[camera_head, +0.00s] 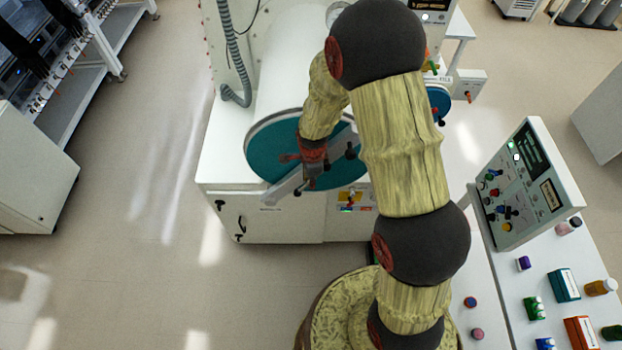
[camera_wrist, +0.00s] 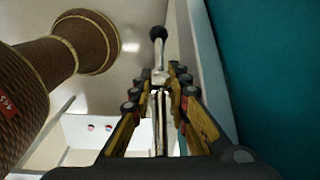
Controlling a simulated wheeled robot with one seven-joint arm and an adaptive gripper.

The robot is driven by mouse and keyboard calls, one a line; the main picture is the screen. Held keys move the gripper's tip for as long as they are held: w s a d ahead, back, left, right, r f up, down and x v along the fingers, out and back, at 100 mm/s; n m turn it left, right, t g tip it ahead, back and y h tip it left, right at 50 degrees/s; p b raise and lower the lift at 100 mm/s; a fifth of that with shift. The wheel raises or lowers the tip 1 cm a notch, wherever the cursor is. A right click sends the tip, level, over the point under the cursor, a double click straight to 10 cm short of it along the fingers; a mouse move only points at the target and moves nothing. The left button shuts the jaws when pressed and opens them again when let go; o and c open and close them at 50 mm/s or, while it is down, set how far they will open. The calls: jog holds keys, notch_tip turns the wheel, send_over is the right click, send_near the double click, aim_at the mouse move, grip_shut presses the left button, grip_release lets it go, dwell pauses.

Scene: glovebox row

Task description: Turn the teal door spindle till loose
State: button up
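The teal round door (camera_head: 270,140) closes the end of a white horizontal cylinder, with a pale grey bar (camera_head: 285,190) slanting across its face. The door fills the right side of the wrist view (camera_wrist: 270,60). The spindle sits near the door's middle, mostly hidden behind my gripper; black knobs (camera_head: 351,151) show beside it. My gripper (camera_head: 312,165) is at the spindle, in front of the door. In the wrist view my gripper (camera_wrist: 160,78) has its fingers close on both sides of a metal handle rod with a black ball end (camera_wrist: 158,33); it appears shut on it.
A smaller blue door (camera_head: 439,98) with black knobs is right of my arm. A sloped control panel (camera_head: 520,185) stands on a white bench with bottles and boxes at right. A corrugated hose (camera_head: 233,55) hangs left of the cylinder. The floor at left (camera_head: 150,200) is clear.

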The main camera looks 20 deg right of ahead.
jog(key=shift+f, duration=0.2)
jog(key=shift+c, duration=0.5)
grip_shut()
